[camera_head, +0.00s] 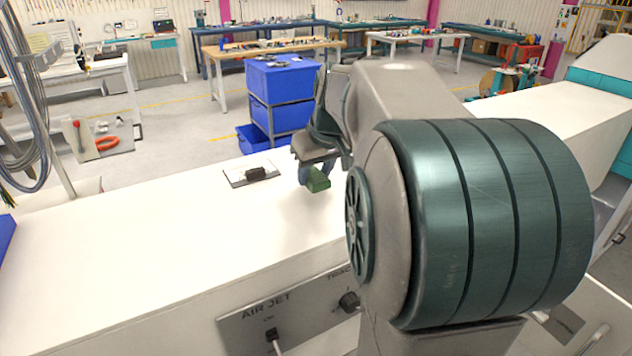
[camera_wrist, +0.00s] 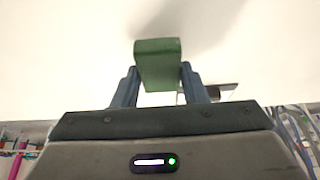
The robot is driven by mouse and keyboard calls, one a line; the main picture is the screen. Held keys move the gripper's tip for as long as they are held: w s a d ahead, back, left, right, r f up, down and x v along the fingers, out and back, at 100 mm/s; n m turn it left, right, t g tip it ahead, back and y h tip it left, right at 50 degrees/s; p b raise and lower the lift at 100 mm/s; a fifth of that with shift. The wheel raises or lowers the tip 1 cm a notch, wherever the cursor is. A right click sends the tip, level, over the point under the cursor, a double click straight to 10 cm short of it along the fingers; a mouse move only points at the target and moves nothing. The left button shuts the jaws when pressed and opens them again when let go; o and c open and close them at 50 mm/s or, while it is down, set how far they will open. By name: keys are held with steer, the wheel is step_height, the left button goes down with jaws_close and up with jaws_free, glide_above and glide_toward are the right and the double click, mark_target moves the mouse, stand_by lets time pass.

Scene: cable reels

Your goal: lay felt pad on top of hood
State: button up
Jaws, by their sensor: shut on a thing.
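The felt pad (camera_head: 318,181) is a small green block. It also shows in the wrist view (camera_wrist: 158,62), gripped between two dark blue-grey fingers. My gripper (camera_head: 313,174) is shut on it and holds it over the long white machine top, which I take to be the hood (camera_head: 150,245). In the wrist view a plain white surface (camera_wrist: 70,60) lies beyond the pad, with a soft shadow on it. The pad seems a little above the surface; I cannot tell the exact gap. My arm hides part of the hood on the right.
A metal plate with a black handle (camera_head: 254,174) lies on the white top just left of the pad. A front panel (camera_head: 290,310) with switches is below. Blue crates (camera_head: 280,95) stand behind. The left part of the white top is clear.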

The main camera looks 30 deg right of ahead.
mark_target(318, 178)
steer(key=shift+f, duration=1.6)
steer(key=shift+f, duration=0.2)
steer(key=o, duration=0.9)
steer(key=shift+o, duration=0.2)
steer(key=shift+r, duration=0.1)
steer(key=shift+s+r, duration=0.1)
steer(key=shift+r, duration=0.45)
steer(key=b+v, duration=0.1)
steer(key=v, duration=1)
